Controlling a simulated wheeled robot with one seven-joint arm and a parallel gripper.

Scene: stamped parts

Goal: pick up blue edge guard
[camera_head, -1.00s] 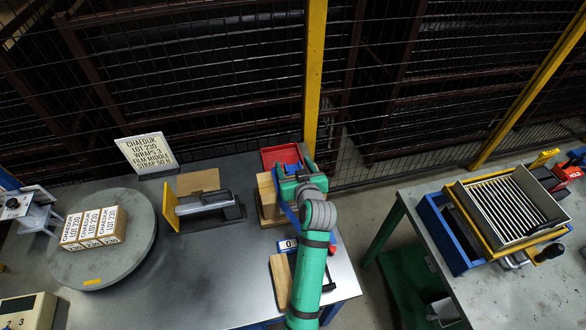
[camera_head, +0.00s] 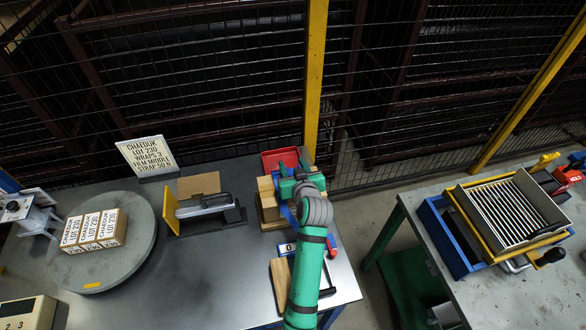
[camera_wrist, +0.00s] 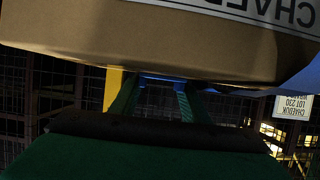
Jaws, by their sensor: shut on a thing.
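My gripper (camera_head: 284,178) is over the right end of the left table, beside a cardboard carton (camera_head: 266,204). In the wrist view my green fingers (camera_wrist: 158,95) are closed on a blue piece, the blue edge guard (camera_wrist: 163,79), showing as a thin strip at the fingertips. Most of the guard is hidden behind a large carton (camera_wrist: 150,40) that fills the top of that view. More blue shows at the right of the wrist view. In the head view my wrist hides most of the guard.
A red tray (camera_head: 280,157) lies behind my gripper. A stretch-wrap or strap tool (camera_head: 205,212) stands to the left. Several cartons (camera_head: 92,231) sit on a grey turntable (camera_head: 130,262). A sign (camera_head: 146,155) stands at the back. Wire fence and a yellow post (camera_head: 316,80) are behind.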

